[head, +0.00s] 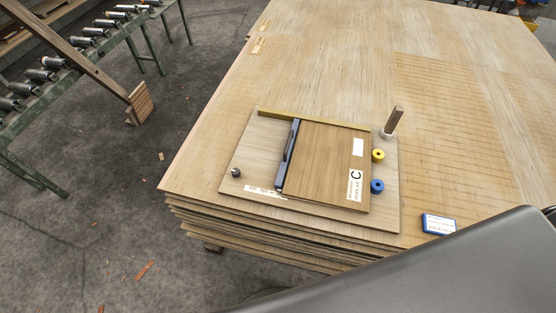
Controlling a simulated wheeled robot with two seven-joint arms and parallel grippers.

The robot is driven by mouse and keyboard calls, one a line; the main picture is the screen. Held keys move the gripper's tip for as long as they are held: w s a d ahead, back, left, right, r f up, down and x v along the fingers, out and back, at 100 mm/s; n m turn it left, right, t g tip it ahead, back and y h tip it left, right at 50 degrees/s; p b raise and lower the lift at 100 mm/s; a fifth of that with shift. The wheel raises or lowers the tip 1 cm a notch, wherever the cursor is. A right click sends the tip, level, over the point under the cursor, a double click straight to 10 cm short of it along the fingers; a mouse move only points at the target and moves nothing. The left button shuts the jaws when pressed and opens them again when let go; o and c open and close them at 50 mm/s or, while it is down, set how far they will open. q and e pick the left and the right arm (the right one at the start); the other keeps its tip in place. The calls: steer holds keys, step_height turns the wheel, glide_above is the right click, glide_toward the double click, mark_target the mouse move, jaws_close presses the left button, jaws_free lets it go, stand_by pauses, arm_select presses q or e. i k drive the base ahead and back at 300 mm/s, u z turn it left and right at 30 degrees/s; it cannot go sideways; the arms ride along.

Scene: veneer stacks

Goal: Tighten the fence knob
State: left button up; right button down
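A wooden jig board (235,150) lies on top of the veneer stack. A brass-coloured strip (310,118) runs along its far edge. A dark blue-grey bar (288,155) lies along the left edge of a brown panel (325,150) marked "C". A small dark knob (236,173) sits near the board's left corner, apart from the bar. A yellow round piece (378,155) and a blue round piece (377,186) sit to the right of the panel. I cannot tell how tight any of them is. Neither gripper is in view.
The large veneer stack (330,40) fills the middle and right. An upright wooden piece (393,122) stands at the board's far right corner; a blue-and-white box (438,224) lies near the front. A roller conveyor (95,45) stands at left. A grey surface covers the lower right.

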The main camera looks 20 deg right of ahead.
mark_target(235, 172)
steer(key=u, duration=0.05)
steer(key=k, duration=0.5)
steer(key=u, duration=1.45)
steer(key=i, duration=0.65)
steer(key=z, duration=0.65)
